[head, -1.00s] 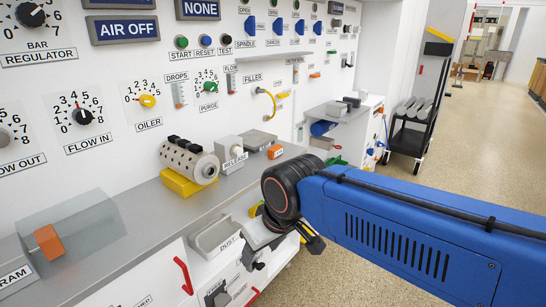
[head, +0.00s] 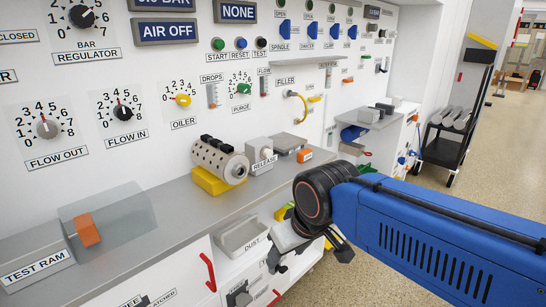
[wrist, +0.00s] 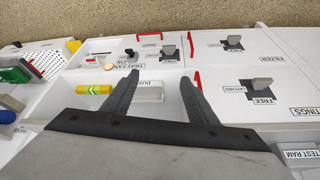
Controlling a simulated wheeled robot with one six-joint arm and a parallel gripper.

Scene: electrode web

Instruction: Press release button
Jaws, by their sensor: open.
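The release button is a pale cap on a small grey box (head: 262,165) labelled RELEASE, on the grey bench top in the head view. It stands just right of a cream cylinder with holes on a yellow block. My gripper (head: 310,258) is to the right of the box and nearer the camera, off the bench's front edge, pointing down. In the wrist view my gripper (wrist: 160,85) has its two dark fingers spread with nothing between them. The release box does not show in the wrist view. My gripper and the button are apart.
The perforated cylinder (head: 218,160) and an orange-buttoned box (head: 304,156) flank the release box. A clear-covered TEST RAM unit (head: 108,225) is at left. Below the bench edge are a DUST tray (head: 242,237) and red handles (head: 209,271). A yellow-green cylinder (wrist: 92,89) lies near my fingers.

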